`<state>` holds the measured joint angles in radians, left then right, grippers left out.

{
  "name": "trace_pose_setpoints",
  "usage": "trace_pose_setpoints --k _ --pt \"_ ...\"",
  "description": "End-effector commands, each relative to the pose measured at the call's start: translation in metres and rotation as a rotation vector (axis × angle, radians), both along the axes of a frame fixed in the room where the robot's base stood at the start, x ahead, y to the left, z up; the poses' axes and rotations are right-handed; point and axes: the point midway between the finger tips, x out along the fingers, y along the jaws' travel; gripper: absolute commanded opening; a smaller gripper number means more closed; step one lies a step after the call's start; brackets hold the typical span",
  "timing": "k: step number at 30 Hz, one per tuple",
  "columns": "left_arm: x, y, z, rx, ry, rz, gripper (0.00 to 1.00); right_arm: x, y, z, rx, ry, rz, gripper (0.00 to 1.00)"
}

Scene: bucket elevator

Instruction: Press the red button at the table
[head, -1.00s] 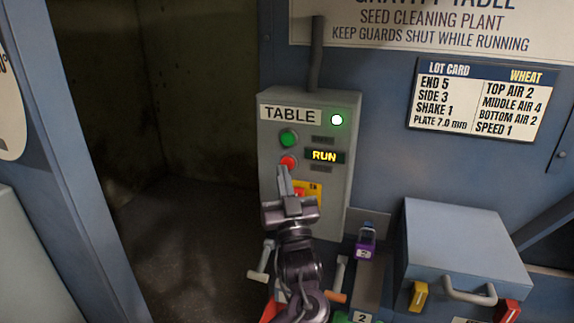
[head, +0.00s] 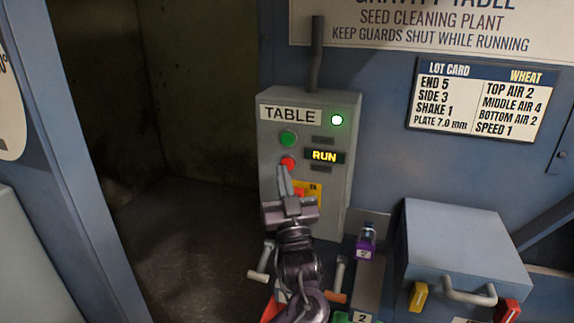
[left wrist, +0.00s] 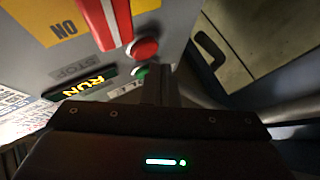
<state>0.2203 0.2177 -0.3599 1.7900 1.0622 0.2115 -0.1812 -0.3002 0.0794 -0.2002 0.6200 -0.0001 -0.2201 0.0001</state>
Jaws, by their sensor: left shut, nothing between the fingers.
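The grey control box labelled TABLE (head: 342,190) is on the blue machine wall. Its red button (head: 288,162) sits below the green button (head: 288,138), and the display beside them reads RUN. In the left wrist view the red button (left wrist: 143,48) and green button (left wrist: 141,72) show near the finger tips (left wrist: 160,72). My right gripper is not in view.
Below the red button is a yellow plate with a red switch, partly hidden by my gripper. A dark opening is left of the control box.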

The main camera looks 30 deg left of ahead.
Motion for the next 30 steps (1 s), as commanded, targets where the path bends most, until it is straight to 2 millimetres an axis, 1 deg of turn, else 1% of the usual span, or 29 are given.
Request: trace_pose_setpoints --k 14,23,30 --pt "0.0002 0.0 0.0 0.0 0.0 0.0 0.0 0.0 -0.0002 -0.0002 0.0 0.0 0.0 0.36" --pt "0.0081 0.002 -0.0006 -0.001 0.001 0.0 0.0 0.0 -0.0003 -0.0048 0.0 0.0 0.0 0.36" --pt "0.0083 0.002 0.0001 0.0 0.0 0.0 0.0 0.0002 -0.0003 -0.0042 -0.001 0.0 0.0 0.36"
